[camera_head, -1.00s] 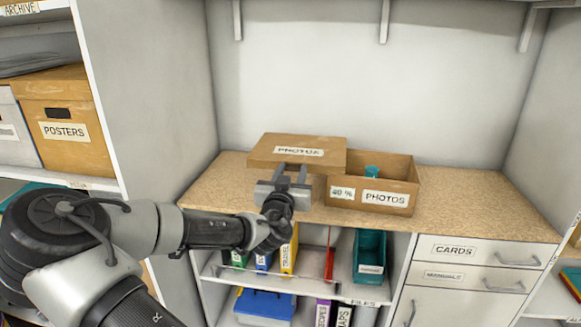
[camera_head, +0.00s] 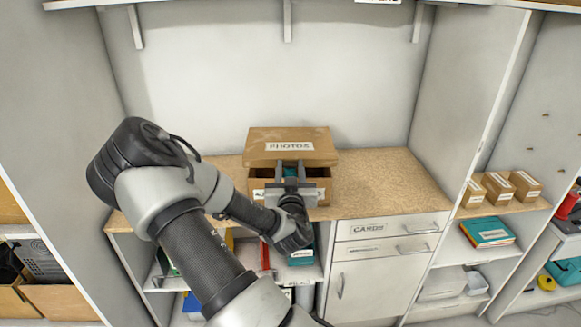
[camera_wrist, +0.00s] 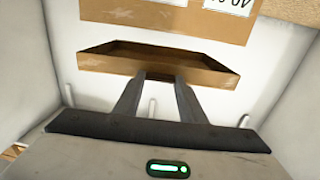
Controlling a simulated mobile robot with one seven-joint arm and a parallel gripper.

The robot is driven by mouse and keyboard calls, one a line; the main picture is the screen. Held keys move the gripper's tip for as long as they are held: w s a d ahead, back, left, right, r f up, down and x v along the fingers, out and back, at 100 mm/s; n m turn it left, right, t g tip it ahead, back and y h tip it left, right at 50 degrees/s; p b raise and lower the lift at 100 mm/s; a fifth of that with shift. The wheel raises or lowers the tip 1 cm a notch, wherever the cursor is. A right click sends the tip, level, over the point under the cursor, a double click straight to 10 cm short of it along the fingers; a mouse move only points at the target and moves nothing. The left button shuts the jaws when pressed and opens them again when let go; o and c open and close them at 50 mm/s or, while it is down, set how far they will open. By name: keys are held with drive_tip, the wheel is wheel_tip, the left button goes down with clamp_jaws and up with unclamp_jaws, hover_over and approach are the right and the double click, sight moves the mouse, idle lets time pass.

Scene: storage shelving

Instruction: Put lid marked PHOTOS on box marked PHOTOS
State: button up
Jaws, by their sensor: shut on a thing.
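The brown cardboard lid marked PHOTOS (camera_head: 262,142) is held level above the brown open box (camera_head: 320,186) in the head view. It hides the box's opening and most of its inside. My gripper (camera_head: 290,168) is shut on the lid's front edge, and my gripper and wrist cover part of the box's front label. The wrist view, which looks upside down, shows the lid (camera_wrist: 130,63) between the fingertips (camera_wrist: 160,78). There the box (camera_wrist: 150,12) appears apart from the lid, with a pale gap between them.
The box stands on a speckled tan counter (camera_head: 380,182), with free room to its right. A white back wall is behind it. Drawers, one marked CARDS (camera_head: 370,228), are below right. Small brown boxes (camera_head: 497,190) sit on a shelf at the right.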

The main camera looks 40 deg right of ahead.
drive_tip(key=shift+b, duration=0.4)
wheel_tip(320, 180, down, 7)
drive_tip(key=b, duration=0.7)
drive_tip(key=shift+b, duration=0.3)
idle(0.4)
drive_tip(key=o, duration=1.2)
drive_tip(key=shift+c, duration=0.2)
drive_tip(key=shift+s, duration=0.1)
